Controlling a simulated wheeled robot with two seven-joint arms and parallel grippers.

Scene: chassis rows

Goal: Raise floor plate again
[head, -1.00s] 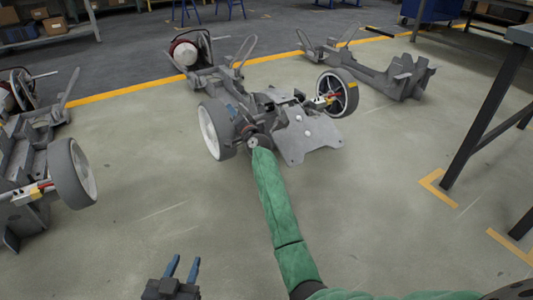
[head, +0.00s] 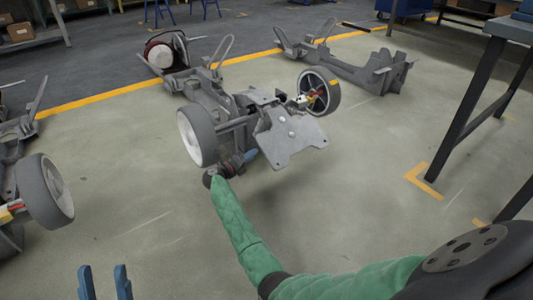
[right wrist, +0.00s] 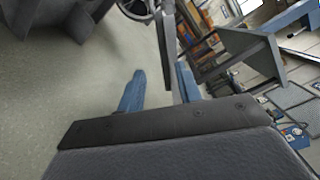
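The floor plate (head: 290,138) is a flat grey sheet at the front of the middle chassis (head: 222,98), tilted, with its near edge free. My right gripper (head: 249,156) is at the plate's near left edge; wrist and arm partly hide it in the head view. In the right wrist view its two blue fingers (right wrist: 160,88) are apart. A thin grey edge, apparently the plate's (right wrist: 164,45), runs between them, closer to the right finger, with a gap to the left one. My left gripper (head: 105,282) is open and empty at the bottom left, away from the chassis.
A wheel (head: 197,136) stands just left of the plate and another wheel (head: 319,91) behind its right side. A second chassis (head: 350,65) lies at the back right. A dark table (head: 480,105) stands at the right. The floor in front is clear.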

